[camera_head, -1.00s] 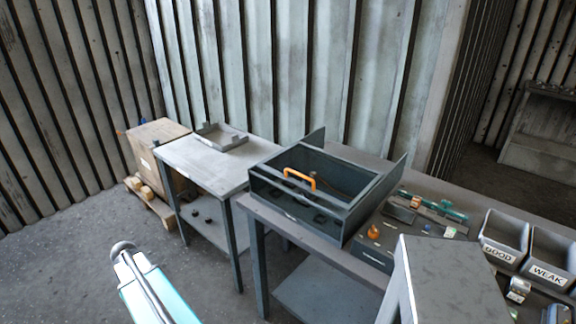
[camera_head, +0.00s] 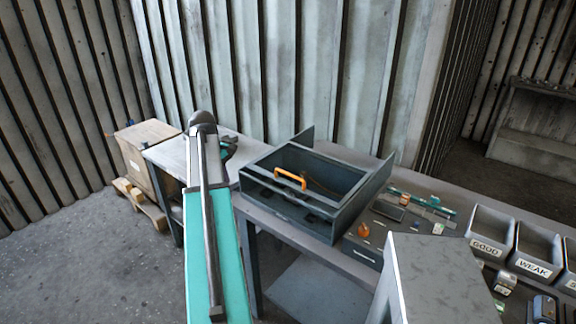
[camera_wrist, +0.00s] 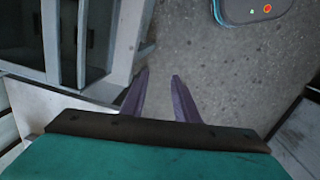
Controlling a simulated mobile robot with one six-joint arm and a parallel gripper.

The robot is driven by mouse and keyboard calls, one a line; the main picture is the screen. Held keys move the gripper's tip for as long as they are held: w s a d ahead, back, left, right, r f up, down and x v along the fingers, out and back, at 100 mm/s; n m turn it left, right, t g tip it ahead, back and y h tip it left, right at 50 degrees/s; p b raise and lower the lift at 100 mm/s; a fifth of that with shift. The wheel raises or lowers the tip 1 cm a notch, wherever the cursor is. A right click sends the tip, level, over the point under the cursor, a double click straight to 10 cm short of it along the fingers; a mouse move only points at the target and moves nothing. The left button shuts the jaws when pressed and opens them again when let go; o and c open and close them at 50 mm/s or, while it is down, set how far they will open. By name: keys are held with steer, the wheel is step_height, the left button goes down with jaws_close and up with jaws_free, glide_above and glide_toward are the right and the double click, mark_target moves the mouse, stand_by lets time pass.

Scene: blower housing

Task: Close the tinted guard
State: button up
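The blower housing (camera_head: 345,220) is a dark grey open-topped box on the bench in the head view, with raised side plates. The tinted guard (camera_head: 270,187) shows as a dark panel along its front part, with an orange bar handle (camera_head: 290,180) on it. The space behind the handle looks open; how far the guard reaches is hard to tell. My gripper (camera_wrist: 160,75) has two fingers apart with nothing between them, above the floor in the wrist view. In the head view its end is mostly hidden behind my arm, left of the housing and apart from the handle.
Right of the housing are loose parts and bins labelled GOOD (camera_head: 486,246) and WEAK (camera_head: 534,268). A grey block (camera_head: 440,280) stands in front.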

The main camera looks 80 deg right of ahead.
steer(key=s+d+r, duration=0.4)
steer(key=s+r, duration=0.5)
steer(key=r, duration=0.1)
step_height(320, 180, up, 10)
steer(key=m+h, duration=0.1)
glide_above(288, 174)
steer(key=w+a, duration=0.1)
steer(key=a, duration=0.1)
steer(key=shift+w+a+f, duration=0.15)
steer(key=shift+a+f, duration=0.05)
steer(key=shift+f, duration=0.1)
steer(key=shift+s+d+f+p, duration=0.2)
steer(key=shift+d+f+p, duration=0.35)
steer(key=shift+f, duration=1.7)
steer(key=shift+s+d+f+p, duration=0.25)
steer(key=shift+f+p, duration=0.6)
steer(key=shift+f, duration=1.35)
steer(key=shift+s+d+f+p, duration=0.15)
steer(key=shift+d+f+p, duration=0.4)
steer(key=shift+f, duration=1.7)
steer(key=shift+a, duration=0.2)
jaws_close()
